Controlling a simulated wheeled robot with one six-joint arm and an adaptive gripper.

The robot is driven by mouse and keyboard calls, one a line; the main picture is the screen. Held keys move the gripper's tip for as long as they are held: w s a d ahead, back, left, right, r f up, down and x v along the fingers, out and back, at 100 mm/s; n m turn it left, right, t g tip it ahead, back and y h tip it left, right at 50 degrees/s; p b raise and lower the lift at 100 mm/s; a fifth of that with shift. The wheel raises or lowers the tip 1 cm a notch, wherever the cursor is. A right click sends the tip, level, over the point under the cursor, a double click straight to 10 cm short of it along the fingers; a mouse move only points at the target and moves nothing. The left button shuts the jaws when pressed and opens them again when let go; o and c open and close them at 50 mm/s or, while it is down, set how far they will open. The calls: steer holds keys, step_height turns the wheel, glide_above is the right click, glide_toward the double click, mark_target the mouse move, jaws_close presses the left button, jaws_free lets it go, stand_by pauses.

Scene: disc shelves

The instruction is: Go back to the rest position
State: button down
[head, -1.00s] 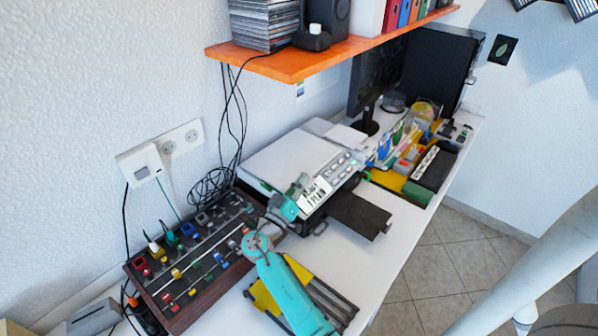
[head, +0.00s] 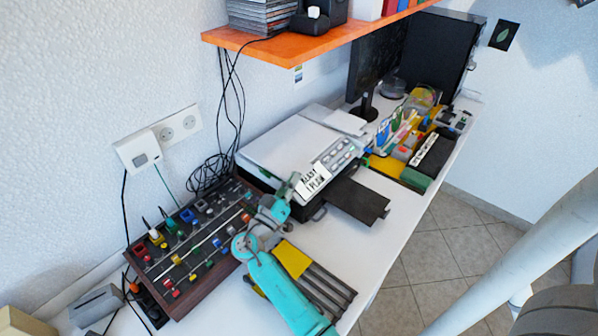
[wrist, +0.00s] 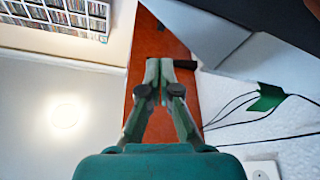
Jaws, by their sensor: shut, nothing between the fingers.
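My teal arm crosses the lower middle of the head view, above the white desk (head: 388,262). Its folded upper end, with my gripper (head: 291,183), is in front of the printer-like machine. The fingers are small and hard to make out there. In the wrist view my gripper (wrist: 160,65) points up the picture with its two green fingertips together and nothing between them. The orange shelf (wrist: 143,45) is behind the fingers in that view. I cannot tell how far away it is.
The orange shelf (head: 290,50) overhangs the desk at the back. A knob-covered panel (head: 190,245) is left of my arm. The printer-like machine (head: 290,150) stands behind it. A monitor (head: 375,70) and bins of coloured items are further right. Tiled floor (head: 450,255) is open at right.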

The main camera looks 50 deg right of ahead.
steer(key=v, duration=0.3)
steer(key=shift+a+f, duration=0.1)
steer(key=shift+a, duration=0.05)
